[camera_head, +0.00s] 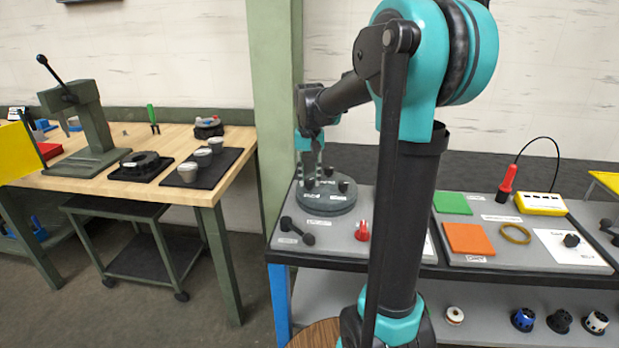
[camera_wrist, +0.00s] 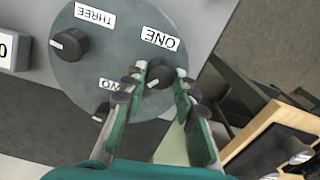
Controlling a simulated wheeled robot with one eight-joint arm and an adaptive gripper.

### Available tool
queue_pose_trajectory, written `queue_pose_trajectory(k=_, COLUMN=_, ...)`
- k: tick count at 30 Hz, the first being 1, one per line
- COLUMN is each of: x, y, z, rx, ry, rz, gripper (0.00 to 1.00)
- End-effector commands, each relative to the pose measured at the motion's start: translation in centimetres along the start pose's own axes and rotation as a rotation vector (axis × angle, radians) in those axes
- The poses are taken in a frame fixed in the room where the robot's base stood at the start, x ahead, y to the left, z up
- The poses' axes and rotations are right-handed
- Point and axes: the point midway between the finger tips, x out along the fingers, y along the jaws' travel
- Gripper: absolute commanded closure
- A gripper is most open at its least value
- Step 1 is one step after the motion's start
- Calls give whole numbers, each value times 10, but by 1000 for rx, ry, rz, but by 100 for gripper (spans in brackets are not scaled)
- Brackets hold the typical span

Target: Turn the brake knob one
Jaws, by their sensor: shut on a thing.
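A round grey plate (camera_wrist: 105,60) carries dark knobs with white pointer marks. In the wrist view, the knob beside the label ONE (camera_wrist: 160,38) is the brake knob one (camera_wrist: 160,74). My gripper (camera_wrist: 160,76) has its two fingers on either side of this knob and is shut on it. A second knob (camera_wrist: 70,45) sits by the label THREE. Another, by the label TWO, is partly hidden behind the left finger. In the head view, the plate (camera_head: 326,206) stands at the bench's left end, with my gripper (camera_head: 311,165) reaching down over it.
The grey bench (camera_head: 400,222) holds a black handle-like part (camera_head: 297,230), a red part (camera_head: 362,231), green (camera_head: 452,203) and orange (camera_head: 467,239) blocks and a yellow box (camera_head: 541,204). A green post (camera_head: 274,90) stands just left of the plate. A wooden table (camera_head: 225,150) is further left.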

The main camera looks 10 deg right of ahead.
Motion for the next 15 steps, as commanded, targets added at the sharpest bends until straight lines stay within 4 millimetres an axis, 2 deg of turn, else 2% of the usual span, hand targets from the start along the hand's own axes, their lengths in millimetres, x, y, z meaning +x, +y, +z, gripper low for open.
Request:
queue_pose_trajectory(k=9, x=0, y=0, z=0, rx=-259, ry=0, rz=0, gripper=100)
queue_pose_trajectory(k=15, x=0, y=0, z=0, rx=-306, ry=0, rz=0, gripper=100)
